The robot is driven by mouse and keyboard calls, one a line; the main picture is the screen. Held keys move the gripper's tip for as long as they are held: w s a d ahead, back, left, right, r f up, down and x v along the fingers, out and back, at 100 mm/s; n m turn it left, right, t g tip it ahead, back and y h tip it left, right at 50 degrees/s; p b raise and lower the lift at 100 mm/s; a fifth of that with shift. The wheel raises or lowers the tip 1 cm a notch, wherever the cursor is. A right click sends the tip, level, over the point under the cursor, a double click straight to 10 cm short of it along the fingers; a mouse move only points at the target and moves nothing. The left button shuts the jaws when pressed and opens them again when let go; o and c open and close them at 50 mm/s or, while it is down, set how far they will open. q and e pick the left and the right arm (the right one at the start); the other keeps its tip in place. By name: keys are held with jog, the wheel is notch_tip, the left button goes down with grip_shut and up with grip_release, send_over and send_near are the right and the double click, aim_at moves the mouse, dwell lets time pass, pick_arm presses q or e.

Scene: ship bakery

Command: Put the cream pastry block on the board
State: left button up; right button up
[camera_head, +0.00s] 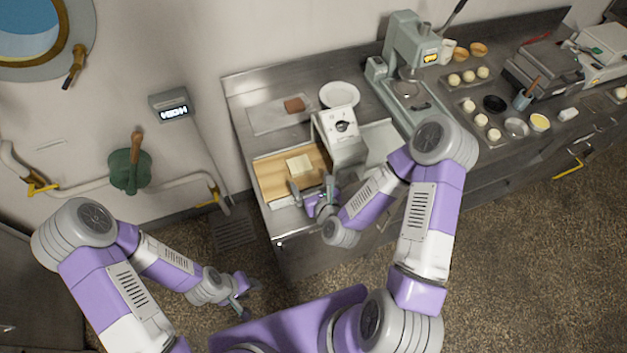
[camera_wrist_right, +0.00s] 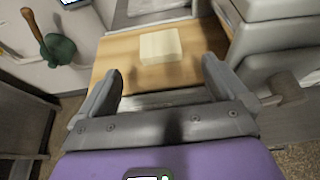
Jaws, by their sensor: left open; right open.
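The cream pastry block (camera_head: 299,164) lies on the wooden board (camera_head: 270,180) at the left end of the steel counter. In the right wrist view the block (camera_wrist_right: 160,46) rests on the board (camera_wrist_right: 112,62), beyond my fingertips and between their lines. My right gripper (camera_head: 312,188) is open and empty, with its fingers over the near part of the board and apart from the block; the gap also shows in the right wrist view (camera_wrist_right: 160,80). My left gripper (camera_head: 244,287) is open and empty, low over the floor, away from the counter.
A white machine (camera_head: 341,138) stands right of the board. Behind the board are a metal tray (camera_head: 268,118) with a brown block (camera_head: 294,105) and a white plate (camera_head: 339,94). A mixer (camera_head: 410,75) stands further right.

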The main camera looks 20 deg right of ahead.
jog(key=s+a+f+n+g, duration=0.1)
jog(key=n, duration=0.2)
jog(key=s+a+f+n+g+y+p, duration=0.1)
jog(key=s+f+n, duration=0.1)
jog(key=n, duration=0.1)
jog(key=s+a+f+n+g+y+p, duration=0.1)
jog(key=n, duration=0.2)
jog(key=shift+s+a+f, duration=0.2)
jog(key=shift+f, duration=0.05)
jog(key=s+f+n+g, duration=0.1)
jog(key=n, duration=0.2)
jog(key=s+a+f+n+g, duration=0.1)
jog(key=s+n, duration=0.1)
jog(key=s+a+f+n+g+y, duration=0.1)
jog(key=f+n, duration=0.1)
jog(key=n, duration=0.1)
jog(key=shift+s+a+n+g, duration=0.1)
jog(key=shift+s+n+g, duration=0.1)
jog(key=shift+n+g, duration=0.1)
jog(key=s+f+n+g, duration=0.2)
jog(key=s+n+g, duration=0.1)
jog(key=s+n, duration=0.2)
jog(key=s+f+n+g, duration=0.1)
jog(key=s+n+g, duration=0.2)
jog(key=n, duration=0.7)
jog(key=shift+s+a+f+y, duration=0.35)
jog(key=shift+s+a+y, duration=0.1)
jog(key=shift+s, duration=0.6)
